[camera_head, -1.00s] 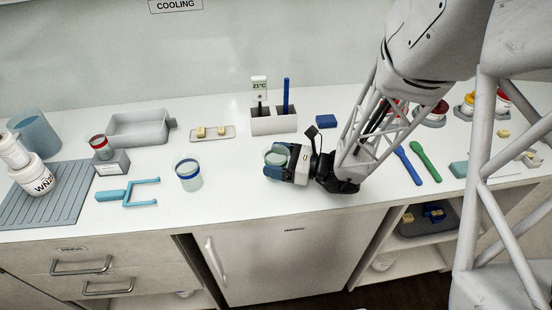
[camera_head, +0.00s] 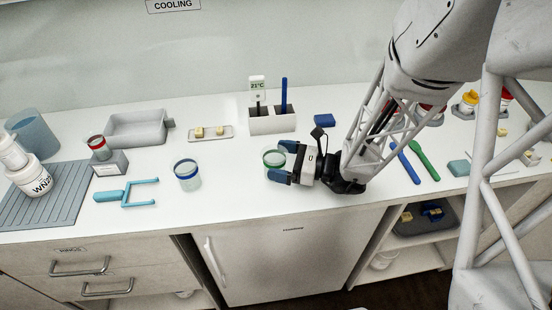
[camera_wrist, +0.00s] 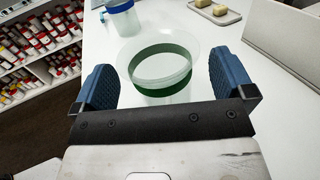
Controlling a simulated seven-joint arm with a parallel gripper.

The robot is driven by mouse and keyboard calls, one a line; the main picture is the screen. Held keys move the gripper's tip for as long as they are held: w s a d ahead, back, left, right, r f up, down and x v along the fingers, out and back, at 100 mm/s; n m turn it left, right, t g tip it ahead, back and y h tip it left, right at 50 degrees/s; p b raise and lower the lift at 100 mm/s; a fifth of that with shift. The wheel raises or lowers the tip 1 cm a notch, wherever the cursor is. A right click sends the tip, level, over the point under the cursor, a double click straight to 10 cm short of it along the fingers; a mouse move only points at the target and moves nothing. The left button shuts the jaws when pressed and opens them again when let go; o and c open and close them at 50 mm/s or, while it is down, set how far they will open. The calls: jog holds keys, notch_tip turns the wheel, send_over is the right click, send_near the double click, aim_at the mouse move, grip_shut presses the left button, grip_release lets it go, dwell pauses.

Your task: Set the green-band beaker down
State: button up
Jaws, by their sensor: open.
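The green-band beaker (camera_head: 274,158) stands upright on the white counter in the head view, to the left of my gripper (camera_head: 281,162). In the wrist view the beaker (camera_wrist: 160,70) is clear with a dark green band and looks empty. My gripper's two blue fingers (camera_wrist: 166,85) are open, one on each side of the beaker, with gaps between them and its wall. In the head view the near finger and gripper body hide part of the beaker's right side.
A blue-band beaker (camera_head: 187,174) stands to the left. Behind are a grey holder (camera_head: 272,122) with a thermometer and blue pen, and a small tray (camera_head: 211,134) with yellow blocks. The counter's front edge is near. Bare counter lies between the two beakers.

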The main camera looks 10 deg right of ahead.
jog(key=shift+v, duration=5.1)
jog(key=s+a+r+n+g+h, duration=0.65)
jog(key=s+n+g, duration=0.3)
jog(key=n, duration=0.35)
jog(key=s+d+r+n+t+h, duration=0.2)
jog(key=d+r+n+h, duration=0.1)
jog(key=r+n+h, duration=0.1)
jog(key=s+d+r+n+t+h, duration=0.2)
jog(key=r+n+t+h, duration=0.1)
jog(key=r+n+h, duration=0.2)
jog(key=shift+s+d+r+h, duration=0.4)
jog(key=shift+r+h, duration=0.25)
jog(key=shift+r, duration=0.2)
